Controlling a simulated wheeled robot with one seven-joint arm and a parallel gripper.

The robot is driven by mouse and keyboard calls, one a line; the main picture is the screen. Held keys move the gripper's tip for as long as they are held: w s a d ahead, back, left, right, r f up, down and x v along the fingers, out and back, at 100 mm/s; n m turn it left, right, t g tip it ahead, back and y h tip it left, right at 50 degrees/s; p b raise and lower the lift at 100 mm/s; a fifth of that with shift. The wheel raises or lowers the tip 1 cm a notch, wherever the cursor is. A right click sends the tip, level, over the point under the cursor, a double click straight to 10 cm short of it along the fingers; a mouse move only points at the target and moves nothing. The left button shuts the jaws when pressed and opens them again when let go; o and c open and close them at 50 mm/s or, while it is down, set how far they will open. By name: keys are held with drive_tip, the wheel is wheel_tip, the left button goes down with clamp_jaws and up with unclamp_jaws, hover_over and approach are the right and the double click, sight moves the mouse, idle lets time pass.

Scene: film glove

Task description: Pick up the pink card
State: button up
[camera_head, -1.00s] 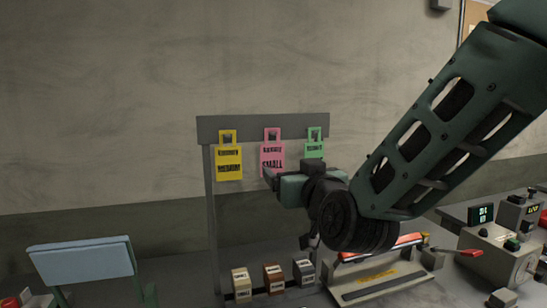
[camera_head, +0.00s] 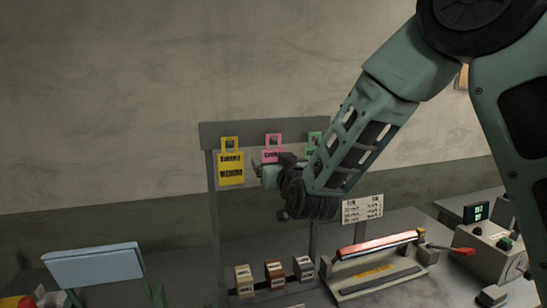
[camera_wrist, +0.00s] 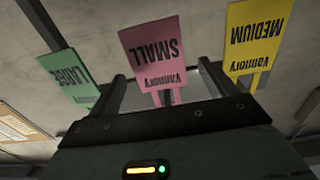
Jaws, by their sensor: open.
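The pink card (camera_head: 273,141), marked SMALL in the wrist view (camera_wrist: 156,48), hangs from the grey rack's top bar between the yellow card (camera_head: 230,168) and the green card (camera_head: 313,138). In the head view my gripper (camera_head: 258,170) is in front of the pink card and hides its lower part. In the wrist view the picture is upside down, and the pink card shows between my two open, empty fingers. I cannot tell whether they touch it. The yellow MEDIUM card (camera_wrist: 253,38) is to the right and the green LARGE card (camera_wrist: 70,78) to the left.
The grey rack (camera_head: 212,200) has small labelled boxes (camera_head: 274,272) at its foot. A sealer-like device with a red bar (camera_head: 378,245) and a control box (camera_head: 490,250) stand on the bench at right. A blue chair back (camera_head: 95,264) is at lower left.

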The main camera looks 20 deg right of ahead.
sight(274, 159)
drive_tip(key=w+p, duration=0.2)
drive_tip(key=w, duration=0.1)
drive_tip(key=shift+w+r+p, duration=0.1)
drive_tip(key=shift+w+p, duration=0.1)
drive_tip(key=shift+p, duration=0.15)
drive_tip(key=shift+w, duration=0.6)
drive_tip(key=shift+f, duration=0.2)
drive_tip(key=shift+c, duration=0.3)
drive_tip(key=c, duration=1)
